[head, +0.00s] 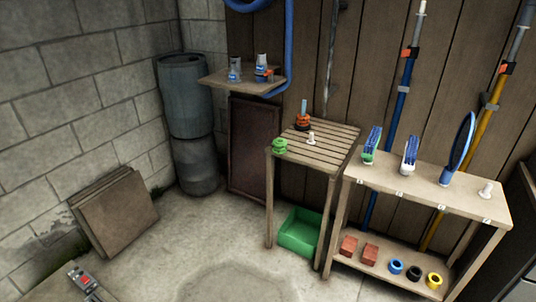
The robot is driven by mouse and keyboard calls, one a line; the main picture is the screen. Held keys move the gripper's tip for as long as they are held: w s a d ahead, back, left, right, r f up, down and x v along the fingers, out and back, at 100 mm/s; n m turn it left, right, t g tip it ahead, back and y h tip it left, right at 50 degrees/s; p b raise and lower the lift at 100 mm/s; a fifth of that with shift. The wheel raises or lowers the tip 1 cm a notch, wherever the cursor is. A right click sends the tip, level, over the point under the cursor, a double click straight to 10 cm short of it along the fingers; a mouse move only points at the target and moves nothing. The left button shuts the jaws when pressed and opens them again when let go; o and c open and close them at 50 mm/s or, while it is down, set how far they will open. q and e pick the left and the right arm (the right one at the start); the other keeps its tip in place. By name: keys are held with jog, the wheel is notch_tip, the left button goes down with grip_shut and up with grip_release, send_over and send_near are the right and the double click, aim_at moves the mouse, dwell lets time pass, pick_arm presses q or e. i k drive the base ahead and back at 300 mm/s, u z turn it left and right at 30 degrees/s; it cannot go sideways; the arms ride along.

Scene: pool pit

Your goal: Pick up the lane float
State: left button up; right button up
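I cannot tell for sure which item is the lane float. Small ring-shaped pieces lie on the lower shelf of the right bench: a blue one (396,266), a dark one (414,273) and a yellow one (434,280). Neither of my grippers shows in the head view.
A bench (420,187) right of the slatted table holds brushes, a blue paddle-like item (461,150) and a white piece (486,190). A green bin (300,232) sits under the slatted table. Barrels (186,95) and leaning boards (115,212) stand left. The middle floor is clear.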

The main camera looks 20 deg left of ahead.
aim_at(279, 146)
jog(key=u, duration=0.65)
jog(key=i, duration=0.65)
jog(key=u, duration=0.7)
jog(key=i, duration=0.95)
jog(key=z, duration=1)
jog(key=i, duration=0.5)
jog(key=z, duration=0.45)
